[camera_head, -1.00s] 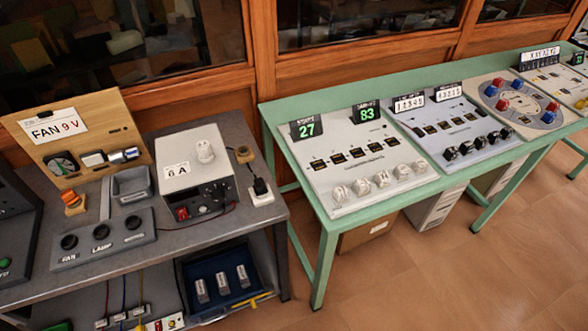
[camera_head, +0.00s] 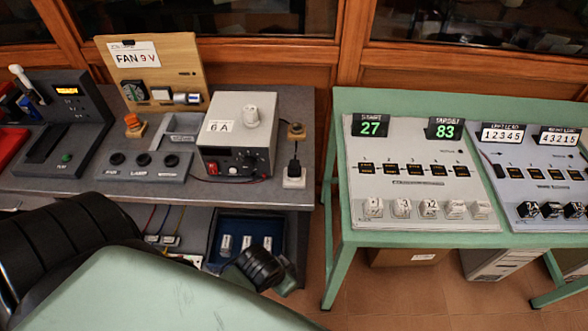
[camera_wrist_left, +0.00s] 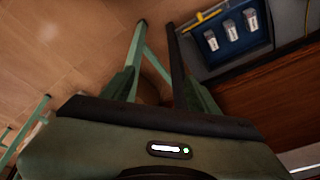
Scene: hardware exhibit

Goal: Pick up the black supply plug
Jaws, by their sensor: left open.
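The black supply plug (camera_head: 293,169) stands upright on a small white socket block (camera_head: 294,182) at the right end of the grey bench, beside the 6 A power supply. My left arm reaches in from the lower left in the head view, below and in front of the plug; its fingers are not clearly visible there. In the left wrist view my left gripper (camera_wrist_left: 163,85) is open and empty, with the floor and table legs beyond it. The plug does not show in the left wrist view. My right gripper is in neither view.
The power supply (camera_head: 235,135) stands left of the plug. A round brown knob piece (camera_head: 296,130) is behind it. A blue tray (camera_head: 246,229) with several grey blocks sits under the bench. The green table (camera_head: 342,215) with counter panels stands to the right, across a narrow gap.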

